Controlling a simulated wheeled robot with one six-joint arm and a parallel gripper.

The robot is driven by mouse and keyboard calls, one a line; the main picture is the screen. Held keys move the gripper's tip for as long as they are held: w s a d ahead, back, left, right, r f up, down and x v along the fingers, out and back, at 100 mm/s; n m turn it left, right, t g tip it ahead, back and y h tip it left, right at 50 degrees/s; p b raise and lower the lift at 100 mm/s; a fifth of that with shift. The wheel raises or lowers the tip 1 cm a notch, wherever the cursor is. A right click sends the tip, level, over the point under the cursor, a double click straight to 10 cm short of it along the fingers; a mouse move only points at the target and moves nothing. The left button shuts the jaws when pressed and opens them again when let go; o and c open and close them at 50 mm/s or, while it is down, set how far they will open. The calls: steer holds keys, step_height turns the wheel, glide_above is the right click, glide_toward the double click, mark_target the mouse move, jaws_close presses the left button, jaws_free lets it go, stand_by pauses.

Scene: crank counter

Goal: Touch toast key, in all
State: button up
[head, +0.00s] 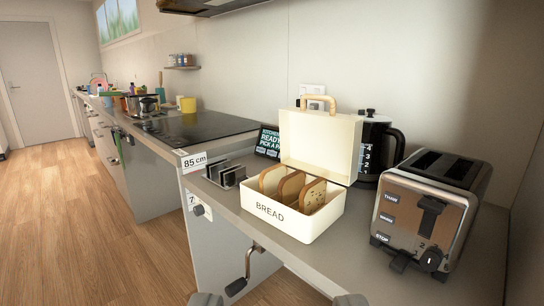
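A steel toaster (425,225) with a dark top stands on the counter at the right. Its front has small dark keys with labels that seem to read THAW (391,198), WARM (387,218) and STOP (382,238), a black lever (430,214) and a dial (431,259). A dark screen (268,141) behind the bread box reads KITCHEN READY and PICK A P; the bread box hides its right part. I see no key marked toast. My gripper (278,299) shows only two grey fingertips, wide apart at the bottom edge, open and empty, short of the toaster.
An open cream bread box (298,222) with bread slices stands left of the toaster. A black kettle (377,150) stands behind, a metal rack (227,174) to the left. A crank (244,272) juts from the counter front. The wooden floor at left is clear.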

jaws_close()
stand_by(1.5)
